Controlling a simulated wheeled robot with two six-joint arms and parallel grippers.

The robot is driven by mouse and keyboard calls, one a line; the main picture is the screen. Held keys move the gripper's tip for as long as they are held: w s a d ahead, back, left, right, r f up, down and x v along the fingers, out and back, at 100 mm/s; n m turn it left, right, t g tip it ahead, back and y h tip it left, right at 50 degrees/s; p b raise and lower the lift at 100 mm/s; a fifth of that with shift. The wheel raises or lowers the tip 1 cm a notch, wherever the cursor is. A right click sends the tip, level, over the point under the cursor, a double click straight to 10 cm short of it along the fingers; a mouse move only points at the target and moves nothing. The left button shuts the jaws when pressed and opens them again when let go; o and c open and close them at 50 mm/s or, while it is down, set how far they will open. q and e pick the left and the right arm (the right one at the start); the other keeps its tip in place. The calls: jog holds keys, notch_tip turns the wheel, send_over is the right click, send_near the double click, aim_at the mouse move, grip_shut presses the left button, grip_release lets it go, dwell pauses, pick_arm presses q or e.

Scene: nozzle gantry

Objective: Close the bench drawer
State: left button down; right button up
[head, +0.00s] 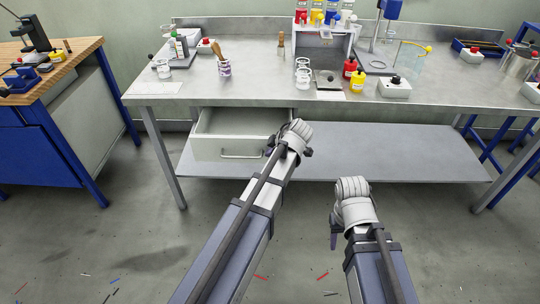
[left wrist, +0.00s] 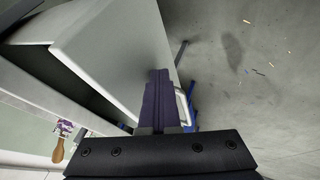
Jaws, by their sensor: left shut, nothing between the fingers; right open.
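The bench drawer (head: 220,147) is pulled out under the left part of the grey bench, its inside visible. A bar handle (head: 241,155) is on its pale front. My left gripper (head: 285,151) is at the right end of the drawer front, its fingers mostly hidden by my wrist. In the left wrist view its purple fingers (left wrist: 161,98) are together and empty, in front of the pale drawer front (left wrist: 115,48) and beside the handle (left wrist: 184,106). I cannot tell if they touch the front. My right gripper (head: 333,238) is low in front of the bench, away from the drawer.
A grey lower shelf (head: 400,150) runs below the drawer. A blue workbench (head: 45,150) stands at the left. The floor before the drawer is clear except for small scraps.

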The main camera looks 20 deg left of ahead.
pick_arm(q)
jog(key=w+a, duration=0.1)
jog(key=w, duration=0.4)
jog(key=w+a, duration=0.2)
jog(key=w, duration=0.4)
jog(key=w+a, duration=0.2)
jog(key=w, duration=0.4)
jog(key=shift+w, duration=0.2)
jog(key=shift+s, duration=0.1)
